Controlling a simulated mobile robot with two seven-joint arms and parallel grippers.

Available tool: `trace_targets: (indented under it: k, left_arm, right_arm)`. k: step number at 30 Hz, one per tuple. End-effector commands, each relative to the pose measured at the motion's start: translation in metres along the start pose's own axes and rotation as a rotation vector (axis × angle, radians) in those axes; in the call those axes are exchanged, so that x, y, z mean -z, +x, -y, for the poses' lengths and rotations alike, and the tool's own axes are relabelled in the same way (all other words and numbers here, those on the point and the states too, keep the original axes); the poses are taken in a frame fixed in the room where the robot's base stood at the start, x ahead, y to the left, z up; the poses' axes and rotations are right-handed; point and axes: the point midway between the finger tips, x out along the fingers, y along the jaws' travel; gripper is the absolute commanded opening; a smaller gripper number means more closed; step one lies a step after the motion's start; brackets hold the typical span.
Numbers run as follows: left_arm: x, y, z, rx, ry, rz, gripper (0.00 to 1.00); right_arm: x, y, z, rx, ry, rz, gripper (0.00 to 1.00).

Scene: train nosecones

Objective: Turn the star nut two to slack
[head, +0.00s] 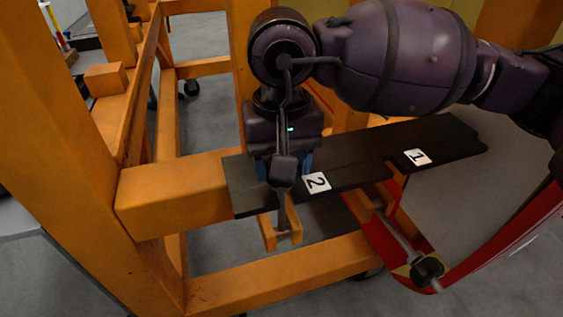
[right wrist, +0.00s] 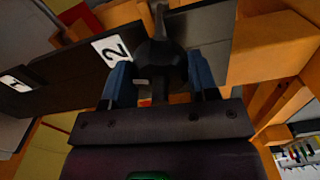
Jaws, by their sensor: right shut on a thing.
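Star nut two is a dark knob (head: 284,172) on a metal rod, at the black plate (head: 350,160) beside the white label "2" (head: 317,182). My right gripper (head: 286,167) reaches down over it from above. In the right wrist view the blue fingers of my right gripper (right wrist: 160,82) stand on either side of the dark nut (right wrist: 160,52), shut on it. The housing partly hides the grip in the head view. Star nut one (head: 427,270) hangs on a tilted rod at the lower right, away from the gripper. My left gripper is not in view.
Orange frame beams (head: 175,195) surround the black plate on the left and below. The label "1" (head: 417,157) lies on the plate's right part. A red curved panel with a pale edge (head: 480,245) is at the right. Grey floor shows between the beams.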

Motion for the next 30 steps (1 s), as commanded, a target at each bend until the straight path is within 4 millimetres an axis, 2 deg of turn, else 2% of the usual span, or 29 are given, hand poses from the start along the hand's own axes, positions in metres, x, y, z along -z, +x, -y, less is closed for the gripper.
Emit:
trace_targets:
  k: [1, 12, 30]
  left_arm:
    - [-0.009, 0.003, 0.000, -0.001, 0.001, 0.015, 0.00]
    - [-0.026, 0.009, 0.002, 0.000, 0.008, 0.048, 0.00]
    - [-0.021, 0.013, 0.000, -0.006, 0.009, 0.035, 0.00]
  right_arm:
    - [0.002, 0.006, 0.000, 0.004, -0.039, 0.006, 0.30]
    - [0.001, 0.003, 0.000, 0.003, -0.271, 0.002, 0.30]
    - [0.000, -0.001, 0.000, 0.000, -0.351, -0.002, 0.30]
